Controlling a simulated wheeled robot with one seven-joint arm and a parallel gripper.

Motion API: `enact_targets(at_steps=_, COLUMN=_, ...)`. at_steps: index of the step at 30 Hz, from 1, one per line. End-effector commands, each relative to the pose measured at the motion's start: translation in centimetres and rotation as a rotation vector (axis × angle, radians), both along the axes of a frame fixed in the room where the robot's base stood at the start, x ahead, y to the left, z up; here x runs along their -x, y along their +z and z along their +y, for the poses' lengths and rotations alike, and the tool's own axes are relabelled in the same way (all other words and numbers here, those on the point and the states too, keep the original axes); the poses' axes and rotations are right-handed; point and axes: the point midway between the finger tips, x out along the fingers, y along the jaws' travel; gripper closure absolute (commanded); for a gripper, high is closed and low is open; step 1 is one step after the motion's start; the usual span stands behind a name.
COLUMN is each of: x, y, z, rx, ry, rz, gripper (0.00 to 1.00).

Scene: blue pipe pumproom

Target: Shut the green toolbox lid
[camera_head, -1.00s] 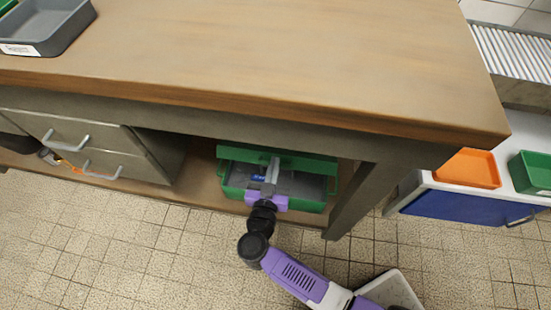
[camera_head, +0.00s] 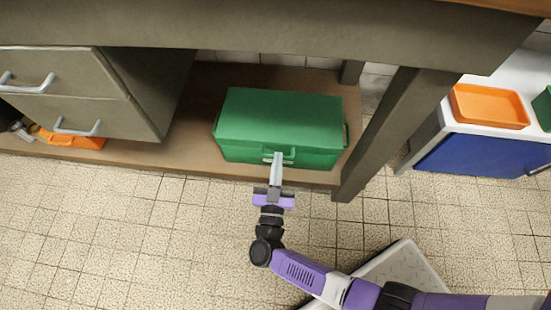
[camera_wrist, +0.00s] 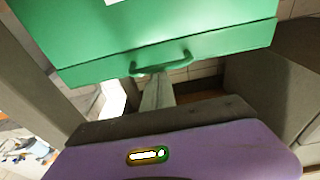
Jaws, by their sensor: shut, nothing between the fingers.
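The green toolbox (camera_head: 280,122) sits on the wooden lower shelf under the workbench. Its lid is down and looks closed. A handle (camera_head: 285,158) shows on its front, and the box also fills the upper part of the wrist view (camera_wrist: 150,38). My gripper (camera_head: 277,158) is shut and empty, with its fingertips right at the front of the toolbox near the handle. In the wrist view the fingers (camera_wrist: 157,88) point at the green front by the handle. Whether they touch it I cannot tell.
The shelf (camera_head: 195,150) has bare room left of the toolbox. A drawer unit (camera_head: 70,95) stands at the left and a bench leg (camera_head: 375,130) close at the right. The bench top's edge (camera_head: 250,35) runs above. An orange tray (camera_head: 490,106) lies at the right.

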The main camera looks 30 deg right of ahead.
Motion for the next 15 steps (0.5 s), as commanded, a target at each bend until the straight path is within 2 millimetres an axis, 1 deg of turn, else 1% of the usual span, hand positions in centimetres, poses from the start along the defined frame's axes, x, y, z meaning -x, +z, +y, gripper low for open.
enact_targets(at_steps=1, x=0.1, y=-0.9, z=0.0, rx=-0.003, ry=0.003, rz=0.008, gripper=1.00)
enact_targets(at_steps=6, x=0.2, y=-1.7, z=0.1, rx=-0.006, ry=0.004, rz=0.015, gripper=1.00)
enact_targets(at_steps=15, x=0.4, y=-2.1, z=0.1, rx=-0.006, ry=0.007, rz=0.022, gripper=1.00)
